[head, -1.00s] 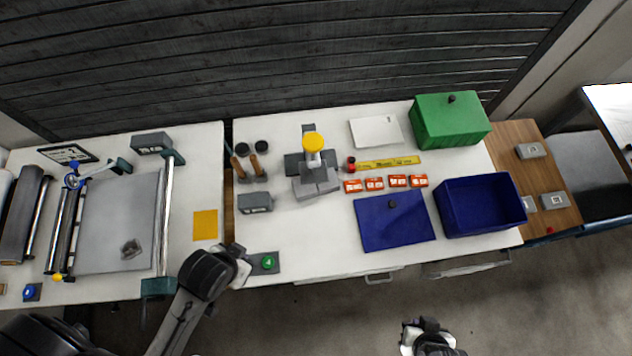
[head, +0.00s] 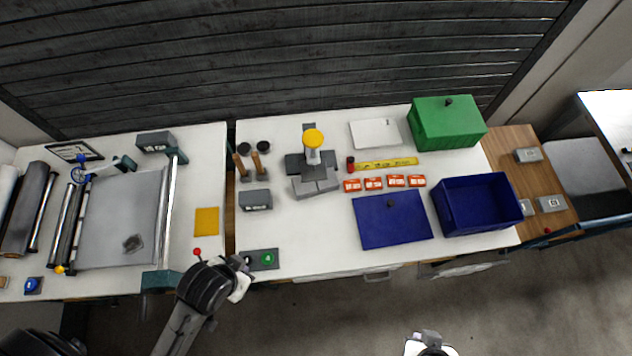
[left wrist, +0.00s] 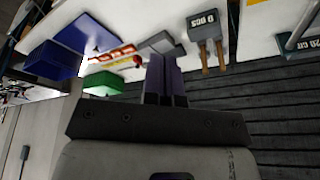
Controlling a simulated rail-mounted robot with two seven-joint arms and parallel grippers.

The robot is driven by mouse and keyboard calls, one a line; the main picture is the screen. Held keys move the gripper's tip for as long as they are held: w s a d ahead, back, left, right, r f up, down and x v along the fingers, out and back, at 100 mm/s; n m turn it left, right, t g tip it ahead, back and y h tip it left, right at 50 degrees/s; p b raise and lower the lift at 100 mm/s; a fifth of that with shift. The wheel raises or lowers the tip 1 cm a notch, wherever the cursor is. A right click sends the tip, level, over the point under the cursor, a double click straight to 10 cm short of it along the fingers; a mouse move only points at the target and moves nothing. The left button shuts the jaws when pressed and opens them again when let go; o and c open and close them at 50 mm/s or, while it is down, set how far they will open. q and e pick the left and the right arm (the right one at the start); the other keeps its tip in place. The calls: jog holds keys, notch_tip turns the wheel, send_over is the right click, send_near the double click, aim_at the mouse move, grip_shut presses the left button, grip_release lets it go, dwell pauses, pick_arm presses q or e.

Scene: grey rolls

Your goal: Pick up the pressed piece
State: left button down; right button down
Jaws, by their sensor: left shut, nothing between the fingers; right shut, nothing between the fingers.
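A press with a yellow round knob (head: 313,138) and grey blocks at its base (head: 316,182) stands on the middle white table. I cannot make out a pressed piece for certain. A small dark grey piece (head: 132,243) lies on the grey sheet of the roller machine at the left. My left gripper (left wrist: 166,62) is shut and empty in the left wrist view. In the head view the left arm's end is by the table's front edge, near the green button, its fingers mostly hidden. My right gripper (head: 430,337) is shut and empty at the bottom edge, clear of the tables.
A green box (head: 447,138), an open blue bin (head: 443,212) and a blue panel (head: 392,232) stand on the right. Orange labelled packs (head: 370,184) and a yellow strip lie mid-table. A green button (head: 267,258) is at the front edge. Two wood-handled tools (head: 256,165) stand left of the press.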

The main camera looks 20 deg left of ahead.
pick_arm(q)
jog(key=shift+s, duration=0.15)
jog(key=c, duration=1.8)
grip_release()
jog(key=o, duration=0.7)
jog(key=shift+d, duration=0.15)
jog(key=o, duration=1.1)
jog(key=shift+a, duration=0.2)
jog(key=shift+d+f, duration=0.1)
